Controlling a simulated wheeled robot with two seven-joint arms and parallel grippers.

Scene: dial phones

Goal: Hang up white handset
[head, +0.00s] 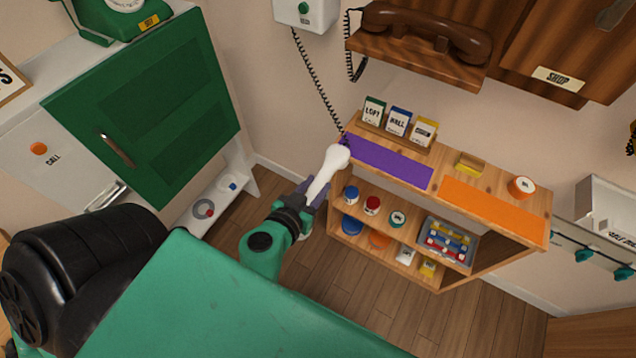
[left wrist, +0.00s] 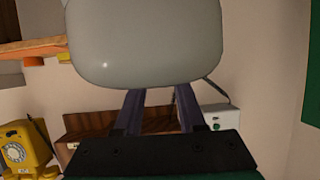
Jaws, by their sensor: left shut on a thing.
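The white handset (head: 328,168) is in my left gripper (head: 312,194), which is shut on it in front of the low wooden shelf. Its upper end is near the left end of the purple strip. In the left wrist view the handset (left wrist: 145,42) is large and close, above the gripper's fingers (left wrist: 158,108). A dark coiled cord runs from the handset area up to the white wall phone (head: 306,12), which has a green button and is cut off by the top edge. The white phone also shows in the left wrist view (left wrist: 222,118). My right gripper is not in view.
The wooden shelf (head: 490,187) holds cards, jars and a tray. A brown handset (head: 428,28) rests on the wooden wall phone right of the white one. A green cabinet door (head: 150,100) stands left. A yellow phone (left wrist: 25,148) shows in the wrist view. Wall below the white phone is clear except the cord.

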